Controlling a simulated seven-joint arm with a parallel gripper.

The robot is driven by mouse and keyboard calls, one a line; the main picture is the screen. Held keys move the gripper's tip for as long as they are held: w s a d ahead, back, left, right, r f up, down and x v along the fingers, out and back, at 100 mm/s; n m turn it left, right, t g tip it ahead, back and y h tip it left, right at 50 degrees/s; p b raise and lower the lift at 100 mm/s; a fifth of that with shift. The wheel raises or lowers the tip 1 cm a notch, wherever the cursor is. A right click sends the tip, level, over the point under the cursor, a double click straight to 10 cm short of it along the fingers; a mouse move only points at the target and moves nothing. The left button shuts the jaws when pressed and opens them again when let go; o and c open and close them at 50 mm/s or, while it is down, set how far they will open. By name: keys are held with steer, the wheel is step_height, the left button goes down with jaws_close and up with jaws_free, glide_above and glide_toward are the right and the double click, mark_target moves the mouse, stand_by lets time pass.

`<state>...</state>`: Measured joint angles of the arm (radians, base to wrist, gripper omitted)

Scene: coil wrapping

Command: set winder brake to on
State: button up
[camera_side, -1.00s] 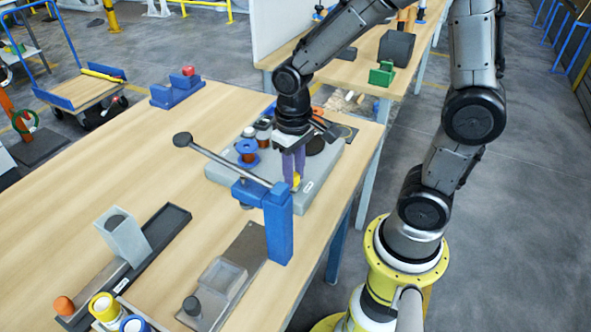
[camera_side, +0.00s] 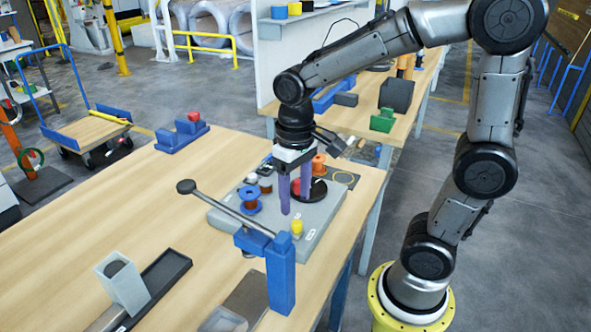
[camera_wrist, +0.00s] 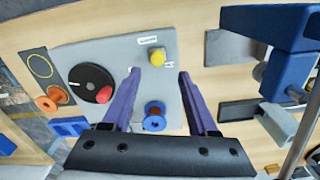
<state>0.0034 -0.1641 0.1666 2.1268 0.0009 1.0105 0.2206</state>
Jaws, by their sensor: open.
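The winder is a grey base (camera_side: 325,215) with a black disc (camera_wrist: 88,84) that carries a red knob (camera_wrist: 103,94). A small yellow knob (camera_side: 296,227) stands near the base's edge; it looks like the brake control. In the wrist view the yellow knob (camera_wrist: 156,57) has two small white labels by it, too small to read. Its setting cannot be told. My gripper (camera_side: 295,204) is open and empty, its purple fingers pointing down above the base and clear of the yellow knob. In the wrist view the knob lies just beyond and between the fingertips (camera_wrist: 159,73).
A blue post (camera_side: 281,275) with a long grey lever (camera_side: 225,205) stands close in front of the base. A blue spool with copper wire (camera_side: 249,200) sits on the base beside the fingers. An orange spool (camera_wrist: 47,103) lies beyond the disc. The left tabletop is largely clear.

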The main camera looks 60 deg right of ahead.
mark_target(296, 223)
step_height(296, 223, up, 7)
steer(key=shift+f, duration=0.15)
stand_by(0.4)
steer(key=s+f+n+t, duration=0.1)
steer(key=s+n+t, duration=0.1)
steer(key=s+t, duration=0.3)
steer(key=s, duration=0.4)
steer(key=shift+s+n+t, duration=0.3)
steer(key=shift+s, duration=0.05)
stand_by(2.3)
